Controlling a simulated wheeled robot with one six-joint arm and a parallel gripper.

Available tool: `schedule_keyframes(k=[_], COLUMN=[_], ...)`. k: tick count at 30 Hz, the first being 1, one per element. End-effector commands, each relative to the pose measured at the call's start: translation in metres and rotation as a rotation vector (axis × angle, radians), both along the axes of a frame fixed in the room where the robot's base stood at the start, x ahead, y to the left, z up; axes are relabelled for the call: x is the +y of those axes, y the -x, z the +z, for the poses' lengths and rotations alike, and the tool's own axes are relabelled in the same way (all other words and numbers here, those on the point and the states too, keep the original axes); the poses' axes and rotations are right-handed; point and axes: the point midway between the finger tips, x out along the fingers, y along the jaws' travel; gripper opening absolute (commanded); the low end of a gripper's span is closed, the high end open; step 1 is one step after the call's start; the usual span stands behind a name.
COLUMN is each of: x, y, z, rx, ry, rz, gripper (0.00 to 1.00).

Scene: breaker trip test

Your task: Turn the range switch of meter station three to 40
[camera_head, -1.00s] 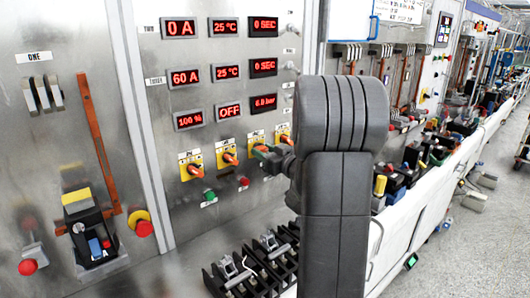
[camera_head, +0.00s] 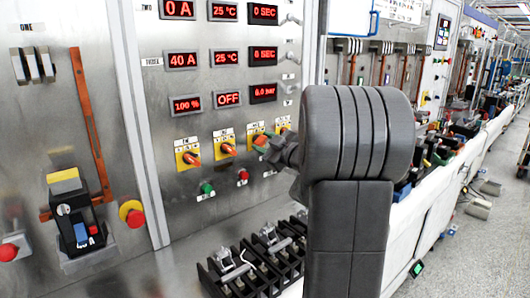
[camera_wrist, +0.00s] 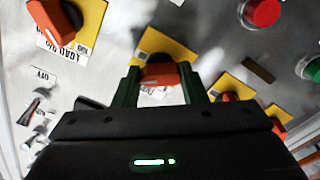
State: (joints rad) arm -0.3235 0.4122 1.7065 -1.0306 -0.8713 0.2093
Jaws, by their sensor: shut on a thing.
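An orange rotary switch on a yellow plate (camera_wrist: 182,50) sits between the two green fingers of my gripper (camera_wrist: 161,88) in the wrist view. My gripper is shut on this orange knob (camera_wrist: 163,74). In the head view the gripper (camera_head: 266,143) is at the third switch from the left, mostly hidden behind my arm. The knob's exact angle and its scale cannot be read.
Neighbouring orange switches (camera_head: 191,156) (camera_head: 228,148) stand close on the left. A green button (camera_head: 207,188) and a red button (camera_head: 243,175) are below. Black clamp-like fixtures (camera_head: 237,273) line the bench. A red-and-yellow knob (camera_head: 131,213) is on the left panel.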

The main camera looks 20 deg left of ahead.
Motion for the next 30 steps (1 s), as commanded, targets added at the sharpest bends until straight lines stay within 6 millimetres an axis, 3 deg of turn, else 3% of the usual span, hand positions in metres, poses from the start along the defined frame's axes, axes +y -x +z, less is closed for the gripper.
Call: schedule_keyframes(k=[10, 26, 27, 30], x=[-0.0002, -0.0001, -0.0001, -0.0001], y=[0.0001, 0.0, 0.0, 0.0], z=[-0.0014, -0.0001, -0.0001, -0.0001], rx=[-0.128, -0.149, -0.149, -0.149], ry=[0.075, 0.089, 0.089, 0.089], rz=[0.0, 0.0, 0.0, 0.0], gripper=[0.15, 0.15, 0.42, 0.6])
